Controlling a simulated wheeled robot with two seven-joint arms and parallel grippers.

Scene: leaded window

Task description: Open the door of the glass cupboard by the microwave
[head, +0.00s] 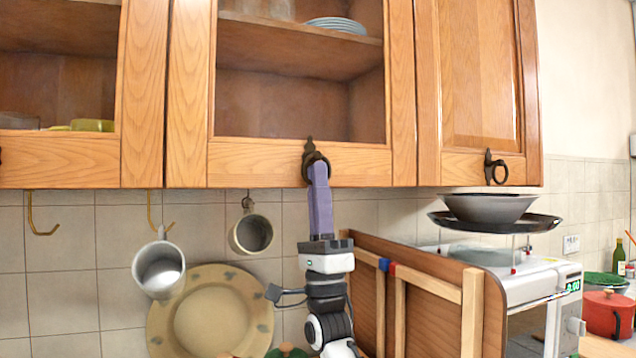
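The glass cupboard door (190,90) is the middle door of the wooden wall cupboards, up and left of the microwave (535,292). It looks closed, with shelves showing through its pane. Its dark ring handle (309,150) hangs on the bottom rail, right of the middle. My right gripper (318,172) points up from below, its purple fingers overlapping the lower part of the ring. The fingers line up as one bar in this view, so their gap and any grip on the ring are hidden. My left gripper is out of view.
A wooden rack (425,290) stands between my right arm and the microwave. A grey bowl (488,208) and dark pan are above the microwave. A mug (251,234) and a white cup (158,268) hang under the cupboards, near a large plate (250,310). A solid door (480,70) adjoins on the right.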

